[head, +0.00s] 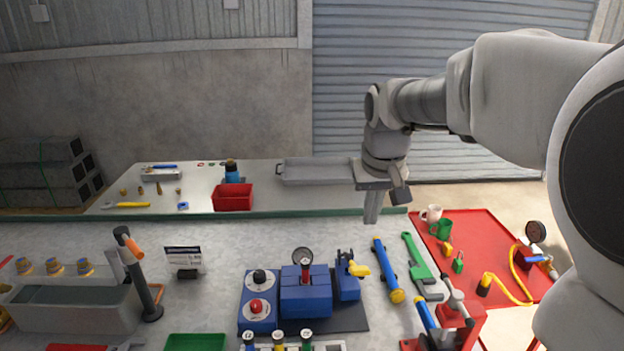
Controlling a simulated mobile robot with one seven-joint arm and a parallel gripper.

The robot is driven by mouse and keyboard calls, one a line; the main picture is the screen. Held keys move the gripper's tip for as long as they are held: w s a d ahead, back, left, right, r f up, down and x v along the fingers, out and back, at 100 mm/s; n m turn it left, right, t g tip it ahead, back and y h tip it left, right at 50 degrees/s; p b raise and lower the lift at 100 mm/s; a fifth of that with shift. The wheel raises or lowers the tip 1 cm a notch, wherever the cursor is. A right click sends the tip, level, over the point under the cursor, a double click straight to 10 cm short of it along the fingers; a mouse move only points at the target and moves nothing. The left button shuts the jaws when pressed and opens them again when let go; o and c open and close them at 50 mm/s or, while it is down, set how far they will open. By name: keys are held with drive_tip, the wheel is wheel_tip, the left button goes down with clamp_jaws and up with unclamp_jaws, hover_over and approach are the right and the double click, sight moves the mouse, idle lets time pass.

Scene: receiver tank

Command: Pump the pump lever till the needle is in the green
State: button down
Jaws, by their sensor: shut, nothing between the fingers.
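A blue machine (305,301) stands on a dark plate mid-bench. A round gauge (302,256) rises at its back; its needle and any green band are too small to read. A red upright piece (305,275) stands in front of the gauge. I cannot tell if this is the pump lever. My gripper (371,220) points down, shut and empty, above the bench's back edge. It is behind and right of the blue machine, apart from everything.
A yellow-handled valve (357,269) sits at the machine's right. A blue tool (387,270), green wrench (420,266) and red device (458,318) lie further right. A sign (184,258) stands left of the machine.

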drive_tip(key=shift+w+d+f, duration=0.1)
drive_tip(key=shift+w+f, duration=0.2)
drive_tip(key=shift+w, duration=0.55)
drive_tip(key=shift+w+d+f, duration=0.1)
drive_tip(key=shift+w+f, duration=0.2)
drive_tip(key=shift+w, duration=0.5)
hover_over(360, 267)
drive_tip(key=x, duration=0.3)
drive_tip(key=s+x, duration=0.1)
drive_tip(key=x, duration=0.2)
drive_tip(key=s+x, duration=0.1)
drive_tip(key=x, duration=0.2)
drive_tip(key=shift+w+a+f, duration=0.1)
drive_tip(key=shift+a+f, duration=0.05)
drive_tip(key=shift+f, duration=0.25)
drive_tip(key=f, duration=0.1)
drive_tip(key=s+f, duration=0.1)
drive_tip(key=f, duration=0.1)
drive_tip(key=shift+s, duration=0.2)
drive_tip(key=shift+s+f, duration=0.2)
drive_tip(key=shift+f, duration=0.15)
drive_tip(key=shift+f+b, duration=0.15)
drive_tip(key=shift+b, duration=0.15)
